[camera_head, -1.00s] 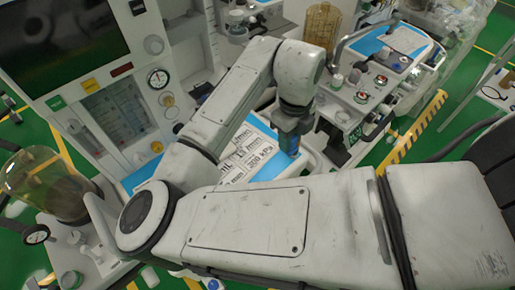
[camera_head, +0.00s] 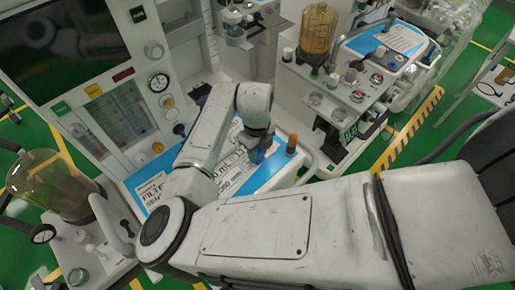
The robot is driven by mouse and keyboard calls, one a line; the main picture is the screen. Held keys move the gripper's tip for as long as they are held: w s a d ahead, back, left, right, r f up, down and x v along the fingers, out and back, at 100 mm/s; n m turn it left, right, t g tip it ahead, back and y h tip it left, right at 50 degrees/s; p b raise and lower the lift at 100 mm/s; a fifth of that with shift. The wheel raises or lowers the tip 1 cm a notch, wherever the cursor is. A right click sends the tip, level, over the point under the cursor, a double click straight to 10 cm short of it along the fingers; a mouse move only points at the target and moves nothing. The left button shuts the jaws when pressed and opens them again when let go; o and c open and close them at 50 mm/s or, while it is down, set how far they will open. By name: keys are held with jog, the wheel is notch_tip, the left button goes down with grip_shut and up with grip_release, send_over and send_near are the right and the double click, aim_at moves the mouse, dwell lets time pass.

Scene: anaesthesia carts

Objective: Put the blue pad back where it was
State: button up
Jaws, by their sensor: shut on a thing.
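My gripper (camera_head: 258,146) is at the end of my bent arm, over the right part of the near cart's worktop (camera_head: 268,178). It points down, and a small blue piece (camera_head: 257,156), which looks like the blue pad, shows at its fingertips. The gripper is shut on it. The fingers hide part of it, and I cannot tell whether it touches the worktop. The worktop is blue with a white printed label (camera_head: 232,172); my arm covers much of it.
A dark cylinder with an orange top (camera_head: 291,146) stands just right of my gripper. A screen (camera_head: 60,50) and gauges rise behind the worktop at left. A glass canister (camera_head: 52,183) stands at left. A second cart (camera_head: 350,95) with knobs and an amber canister (camera_head: 318,32) stands at back right.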

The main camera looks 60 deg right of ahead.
jog(key=shift+f, duration=0.1)
jog(key=o, duration=1)
